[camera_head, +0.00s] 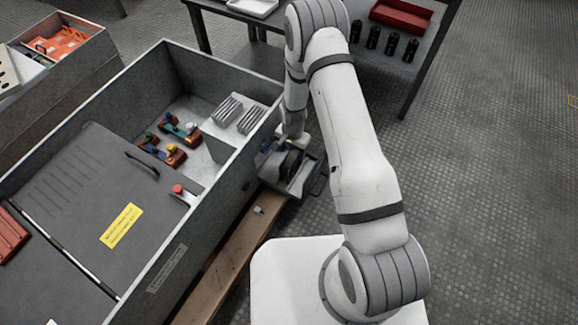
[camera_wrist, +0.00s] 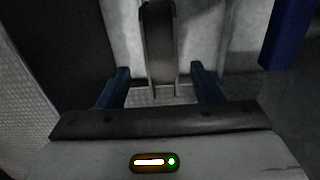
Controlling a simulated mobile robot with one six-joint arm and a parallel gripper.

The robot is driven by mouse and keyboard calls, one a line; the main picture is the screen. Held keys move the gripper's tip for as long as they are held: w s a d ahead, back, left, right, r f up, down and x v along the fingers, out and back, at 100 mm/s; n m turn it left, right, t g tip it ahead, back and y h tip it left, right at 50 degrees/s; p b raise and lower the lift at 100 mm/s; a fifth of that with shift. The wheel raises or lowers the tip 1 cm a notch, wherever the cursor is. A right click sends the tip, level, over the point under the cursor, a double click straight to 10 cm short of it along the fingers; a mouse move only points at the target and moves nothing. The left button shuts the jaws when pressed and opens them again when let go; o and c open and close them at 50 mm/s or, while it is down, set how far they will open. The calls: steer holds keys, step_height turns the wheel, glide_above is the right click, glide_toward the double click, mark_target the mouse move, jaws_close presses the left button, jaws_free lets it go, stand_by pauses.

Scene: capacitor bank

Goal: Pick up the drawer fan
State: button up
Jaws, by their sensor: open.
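A dark round thing, which looks like the drawer fan (camera_head: 291,164), sits in a small open grey drawer (camera_head: 304,185) at the side of the big grey cabinet. My gripper (camera_head: 289,143) is down at that drawer, and my arm partly hides the spot. In the wrist view my gripper (camera_wrist: 159,90) is open, with its two blue fingers apart. A narrow dark upright thing (camera_wrist: 160,45) stands between and beyond the fingers, with visible space on both sides. It may be the fan seen edge-on; I cannot tell whether it reaches between the fingertips.
The open grey cabinet (camera_head: 208,208) holds red, green and blue parts (camera_head: 170,145) and pale finned blocks (camera_head: 238,112). A wooden plank (camera_head: 225,262) lies along its foot. A table with a red tray (camera_head: 402,16) and black cylinders (camera_head: 382,41) stands behind. A blue part (camera_wrist: 288,32) is close at upper right. Floor at right is clear.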

mark_target(292, 156)
step_height(292, 156, down, 6)
steer(key=shift+a+b, duration=0.15)
steer(key=shift+b, duration=1.1)
steer(key=shift+r, duration=0.1)
steer(key=shift+c, duration=0.4)
